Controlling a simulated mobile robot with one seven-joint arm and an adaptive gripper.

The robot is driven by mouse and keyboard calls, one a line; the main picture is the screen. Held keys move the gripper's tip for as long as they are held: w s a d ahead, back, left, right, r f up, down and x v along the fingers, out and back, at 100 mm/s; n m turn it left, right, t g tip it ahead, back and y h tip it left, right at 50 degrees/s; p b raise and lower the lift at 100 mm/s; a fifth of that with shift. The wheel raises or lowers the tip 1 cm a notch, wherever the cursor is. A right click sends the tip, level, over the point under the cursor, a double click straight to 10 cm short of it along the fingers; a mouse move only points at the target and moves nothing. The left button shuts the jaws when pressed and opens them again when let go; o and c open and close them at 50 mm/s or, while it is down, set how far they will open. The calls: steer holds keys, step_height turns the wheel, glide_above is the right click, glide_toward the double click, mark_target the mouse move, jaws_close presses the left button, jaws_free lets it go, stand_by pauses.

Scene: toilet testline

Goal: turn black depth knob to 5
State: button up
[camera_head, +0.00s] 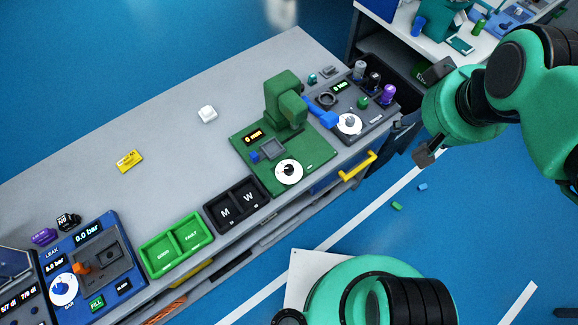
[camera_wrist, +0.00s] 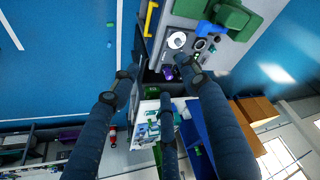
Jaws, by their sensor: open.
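I cannot make out which control is the black depth knob, as no "depth" label is readable. A green machine (camera_head: 318,158) on the bench has a white dial (camera_head: 289,172) at its front. A dark panel (camera_head: 378,124) to its right has another white dial (camera_head: 349,124) and a black ring (camera_head: 326,99). Both dials' numbers are too small to read. In the wrist view my gripper (camera_wrist: 160,85) has its dark fingers spread and empty, apart from the panel and its white dial (camera_wrist: 177,40). In the head view my arm is at the right, off the bench.
A dark bin (camera_head: 405,93) stands beyond the panel. The bench's back is mostly clear.

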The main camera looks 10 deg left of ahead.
steer(key=w+a+f+n+g, duration=0.1)
steer(key=w+a+f+n, duration=0.3)
steer(key=w+a+f, duration=0.15)
steer(key=n+g+b, duration=0.1)
steer(key=n+g, duration=0.3)
steer(key=n, duration=0.8)
glide_above(289, 168)
step_height(289, 168, down, 22)
steer(key=shift+f, duration=0.25)
steer(key=shift+f, duration=0.1)
step_height(289, 168, down, 14)
steer(key=b, duration=0.3)
steer(key=shift+r+b, duration=0.2)
steer(key=shift+b, duration=0.2)
jaws_close()
